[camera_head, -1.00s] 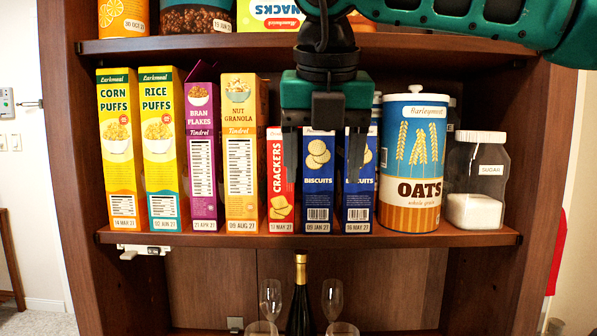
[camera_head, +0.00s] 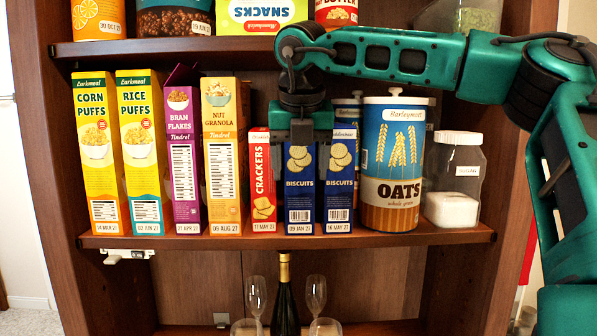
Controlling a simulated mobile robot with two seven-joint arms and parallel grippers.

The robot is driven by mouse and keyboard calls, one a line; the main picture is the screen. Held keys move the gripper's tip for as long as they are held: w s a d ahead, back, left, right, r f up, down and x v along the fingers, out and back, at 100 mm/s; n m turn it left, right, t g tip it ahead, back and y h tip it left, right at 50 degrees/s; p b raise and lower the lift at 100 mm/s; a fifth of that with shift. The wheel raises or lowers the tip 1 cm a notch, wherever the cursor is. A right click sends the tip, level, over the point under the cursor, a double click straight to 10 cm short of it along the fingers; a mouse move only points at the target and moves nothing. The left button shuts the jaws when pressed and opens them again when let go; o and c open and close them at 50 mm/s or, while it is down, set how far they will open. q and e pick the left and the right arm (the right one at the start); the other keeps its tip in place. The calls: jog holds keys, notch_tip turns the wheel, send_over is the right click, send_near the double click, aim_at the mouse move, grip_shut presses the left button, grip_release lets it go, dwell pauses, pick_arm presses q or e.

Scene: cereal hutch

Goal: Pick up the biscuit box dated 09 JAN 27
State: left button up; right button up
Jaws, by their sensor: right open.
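The biscuit box dated 09 JAN 27 (camera_head: 300,190) is blue and stands upright on the middle shelf. A like blue biscuit box dated 16 MAY 27 (camera_head: 339,190) stands on its right. My right gripper (camera_head: 303,135) points down over the top of the 09 JAN 27 box and hides its upper edge. My left gripper is not in view.
A narrow red crackers box (camera_head: 263,185) stands close on the left, beside nut granola (camera_head: 223,170) and other cereal boxes. An oats canister (camera_head: 393,165) and a sugar jar (camera_head: 454,185) stand to the right. The upper shelf (camera_head: 160,46) runs above; a bottle (camera_head: 285,300) and glasses are below.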

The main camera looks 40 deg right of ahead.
jog(key=shift+w+d+f, duration=0.1)
jog(key=shift+d+f, duration=0.05)
jog(key=shift+f, duration=0.4)
jog(key=c, duration=1)
jog(key=shift+r, duration=0.1)
jog(key=shift+c, duration=0.3)
jog(key=shift+r, duration=0.1)
